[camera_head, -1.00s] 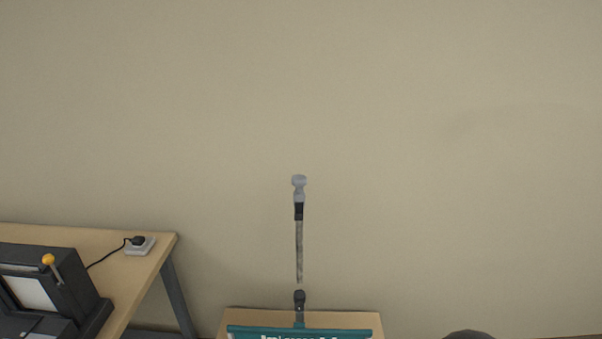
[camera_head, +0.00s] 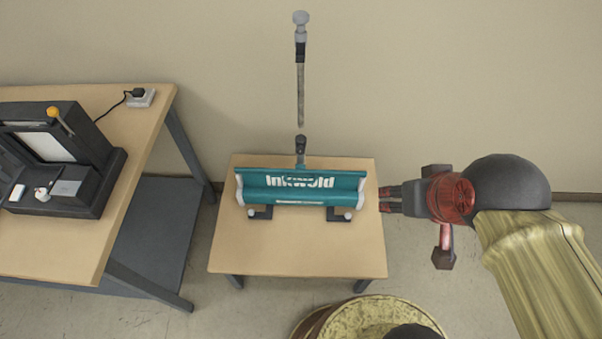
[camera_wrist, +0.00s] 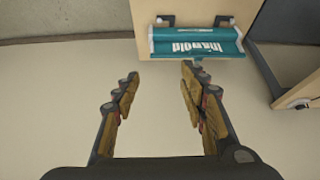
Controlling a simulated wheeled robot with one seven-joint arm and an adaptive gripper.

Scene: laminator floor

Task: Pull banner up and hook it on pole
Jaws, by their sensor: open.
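The teal banner (camera_head: 303,184) with white lettering lies rolled in its base on a small wooden table, mostly wound in. Its grey end caps and dark feet rest on the tabletop. The pole (camera_head: 300,75) rises behind it, with a grey hook top and black joints. In the wrist view the banner (camera_wrist: 195,40) is near the top, beyond the fingers. My gripper (camera_head: 385,199) is at the right edge of the small table, beside the banner and apart from it. In the wrist view my gripper (camera_wrist: 158,82) is open, with nothing between its fingers.
The small table (camera_head: 290,250) has bare wood in front of the banner. A larger desk (camera_head: 90,240) at left holds a dark machine (camera_head: 60,165) with a yellow-knobbed lever and a white socket (camera_head: 141,97). A plain wall stands behind.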

